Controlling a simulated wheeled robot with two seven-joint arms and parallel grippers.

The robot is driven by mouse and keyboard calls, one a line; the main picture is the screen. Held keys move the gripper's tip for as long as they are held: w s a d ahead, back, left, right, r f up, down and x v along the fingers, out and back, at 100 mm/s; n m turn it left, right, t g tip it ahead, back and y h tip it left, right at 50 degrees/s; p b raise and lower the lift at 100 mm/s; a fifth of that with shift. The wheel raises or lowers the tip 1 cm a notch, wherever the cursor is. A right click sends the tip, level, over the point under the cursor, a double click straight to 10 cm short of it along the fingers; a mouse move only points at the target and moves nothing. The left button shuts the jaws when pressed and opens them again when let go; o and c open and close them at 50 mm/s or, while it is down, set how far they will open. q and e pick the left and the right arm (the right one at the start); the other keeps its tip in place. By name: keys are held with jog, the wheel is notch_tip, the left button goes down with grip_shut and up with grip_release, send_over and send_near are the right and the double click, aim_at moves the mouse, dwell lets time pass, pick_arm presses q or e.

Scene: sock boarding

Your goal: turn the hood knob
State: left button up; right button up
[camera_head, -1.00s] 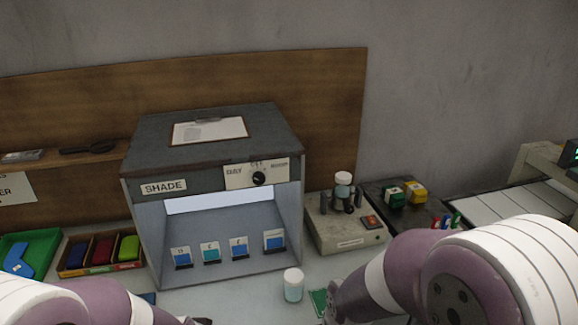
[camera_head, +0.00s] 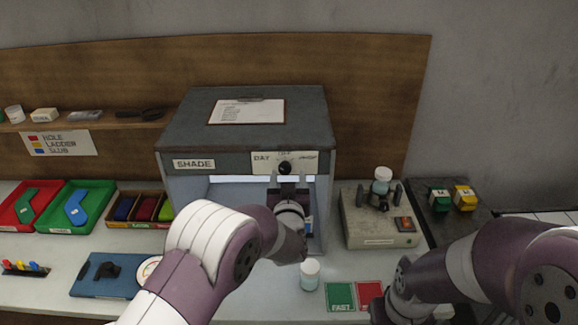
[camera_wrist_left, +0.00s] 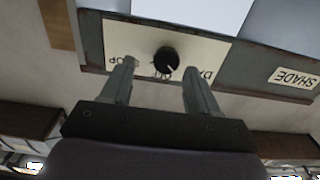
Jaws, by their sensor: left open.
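The hood knob (camera_head: 285,168) is a round black knob with a white mark on the pale label plate (camera_head: 314,163) at the front of the grey SHADE hood (camera_head: 240,127). In the left wrist view the knob (camera_wrist_left: 166,60) shows between and just beyond my two fingertips. My left gripper (camera_head: 288,181) is open just below and in front of the knob. Its fingers stand either side of it in the left wrist view and do not visibly grip it. My right arm is at the lower right; its fingers do not show.
A small capped jar (camera_head: 310,274) stands in front of the hood. A beige device (camera_head: 378,230) is right of the hood. Green (camera_head: 75,206) and red (camera_head: 24,206) trays and a blue board (camera_head: 105,275) are at left. Green and red cards (camera_head: 341,297) lie in front.

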aim_at(285, 168)
pick_arm(q)
jog(key=shift+w+a+r, duration=0.15)
jog(key=shift+w, duration=0.55)
jog(key=shift+w+a+p, duration=0.3)
jog(key=shift+w+a, duration=0.15)
jog(key=shift+w, duration=0.05)
jog(key=shift+w+d, duration=0.1)
jog(key=shift+d, duration=0.2)
jog(key=c, duration=0.4)
jog(key=shift+a, duration=0.15)
jog(key=c, duration=0.6)
pick_arm(e)
jog(key=shift+s+a+r, duration=0.2)
jog(key=shift+a+r, duration=0.1)
jog(key=shift+r, duration=0.3)
